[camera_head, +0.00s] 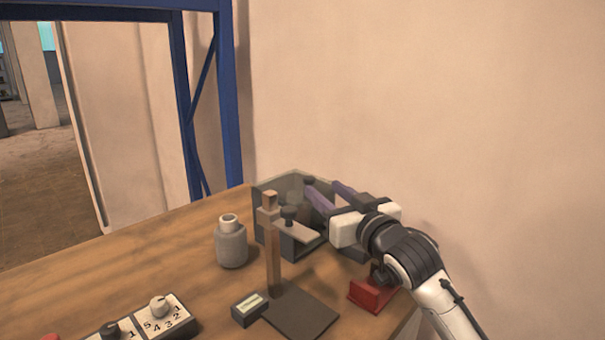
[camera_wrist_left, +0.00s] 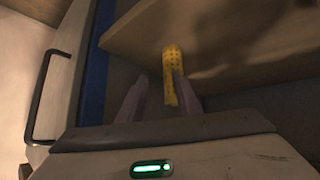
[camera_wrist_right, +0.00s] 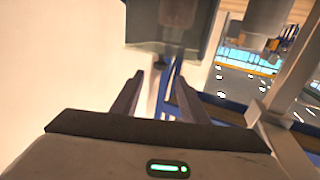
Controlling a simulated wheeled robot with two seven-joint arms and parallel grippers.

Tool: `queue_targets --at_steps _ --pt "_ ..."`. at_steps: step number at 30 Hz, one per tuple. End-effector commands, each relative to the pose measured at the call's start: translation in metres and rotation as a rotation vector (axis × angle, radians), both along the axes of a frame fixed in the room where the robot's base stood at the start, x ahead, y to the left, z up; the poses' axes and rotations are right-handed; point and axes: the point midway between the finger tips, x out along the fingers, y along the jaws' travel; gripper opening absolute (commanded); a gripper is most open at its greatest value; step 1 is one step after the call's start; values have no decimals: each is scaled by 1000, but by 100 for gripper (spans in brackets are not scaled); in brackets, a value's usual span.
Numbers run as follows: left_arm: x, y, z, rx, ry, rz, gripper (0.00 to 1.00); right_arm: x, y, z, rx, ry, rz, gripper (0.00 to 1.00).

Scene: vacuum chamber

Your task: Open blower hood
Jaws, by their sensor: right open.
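A grey open-topped box (camera_head: 268,232), which may be the blower with its hood, stands at the back of the wooden table against the wall. My right gripper (camera_head: 322,185) reaches over its right part from the right, fingers apart and nothing seen between them. In the right wrist view the right gripper (camera_wrist_right: 158,78) is open below a blurred grey body (camera_wrist_right: 150,22); whether they touch I cannot tell. My left gripper (camera_wrist_left: 155,85) shows only in its own wrist view, with its fingers apart. A yellow dotted thing (camera_wrist_left: 172,68) shows near its right finger; a grip on it cannot be made out.
A wooden post stand (camera_head: 273,255) on a dark base is in front of the box. A grey bottle (camera_head: 231,245) is to its left. A red block (camera_head: 371,294) lies under my right arm. A knob panel (camera_head: 152,320) is at the front.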

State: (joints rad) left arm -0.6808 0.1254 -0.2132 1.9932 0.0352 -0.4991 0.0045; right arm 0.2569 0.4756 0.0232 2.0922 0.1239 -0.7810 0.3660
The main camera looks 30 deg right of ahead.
Motion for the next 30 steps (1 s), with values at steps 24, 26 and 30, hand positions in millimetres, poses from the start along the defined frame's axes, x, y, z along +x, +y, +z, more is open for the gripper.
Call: queue_targets --at_steps 24,26,30 --pt "-4 1 -2 1 11 1 31 90 -5 0 -1 0 0 40" --pt "-2 1 -2 1 8 0 31 90 -5 0 -1 0 0 40" --pt "-1 1 -1 1 5 1 31 90 -5 0 0 0 0 23"
